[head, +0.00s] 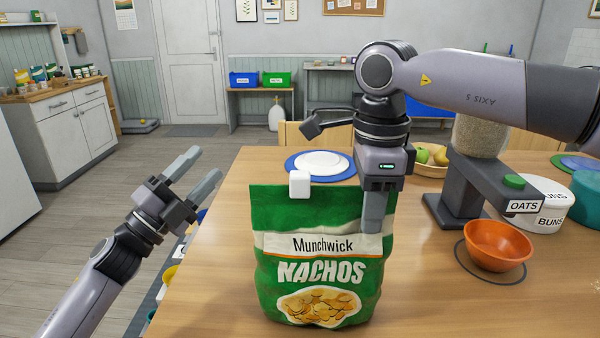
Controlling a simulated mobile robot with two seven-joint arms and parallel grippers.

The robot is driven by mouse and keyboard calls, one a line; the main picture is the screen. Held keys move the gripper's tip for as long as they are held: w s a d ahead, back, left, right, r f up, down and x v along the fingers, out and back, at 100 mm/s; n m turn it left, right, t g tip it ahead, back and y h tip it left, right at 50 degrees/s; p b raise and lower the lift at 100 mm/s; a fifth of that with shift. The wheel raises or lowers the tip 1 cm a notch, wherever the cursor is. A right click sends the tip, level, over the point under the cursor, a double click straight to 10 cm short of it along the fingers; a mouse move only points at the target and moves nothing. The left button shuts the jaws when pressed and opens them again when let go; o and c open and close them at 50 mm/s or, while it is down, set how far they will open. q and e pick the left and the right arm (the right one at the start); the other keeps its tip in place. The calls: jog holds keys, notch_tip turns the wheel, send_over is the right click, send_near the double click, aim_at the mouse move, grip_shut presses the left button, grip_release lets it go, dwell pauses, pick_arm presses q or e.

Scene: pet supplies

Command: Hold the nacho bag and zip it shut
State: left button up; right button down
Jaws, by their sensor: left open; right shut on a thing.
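The green nacho bag (318,255) stands upright near the front edge of the table, its printed front facing me. A white block-shaped zip slider (299,184) sits on the bag's top edge, left of its middle. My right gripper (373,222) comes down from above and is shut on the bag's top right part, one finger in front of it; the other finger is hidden. My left gripper (197,172) is open and empty, in the air to the left of the bag and apart from it.
Behind the bag lies a white plate on a blue mat (293,165). To the right are an oats dispenser (464,188), an orange bowl (498,245), a buns tin (550,212) and a fruit bowl (432,170). The table (220,245) is clear just left of the bag.

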aim_at(298, 174)
pick_arm(q)
jog(key=s+d+r+m+g+y, duration=0.1)
jog(key=s+d+r+m+g, duration=0.35)
jog(key=r+m+g, duration=0.7)
jog(key=s+d+r+m+g+y, duration=0.1)
jog(key=s+d+r+m+g, duration=0.4)
jog(key=m, duration=1.1)
jog(key=d+f+y, duration=0.1)
jog(key=d+f, duration=0.1)
jog(key=f, duration=0.2)
jog(key=d+f+m+g+y, duration=0.1)
jog(key=d+f, duration=0.2)
jog(key=f, duration=0.1)
jog(key=d+f+y, duration=0.2)
jog(key=d+f, duration=0.1)
jog(key=f, duration=0.1)
jog(key=shift+d, duration=0.2)
grip_shut()
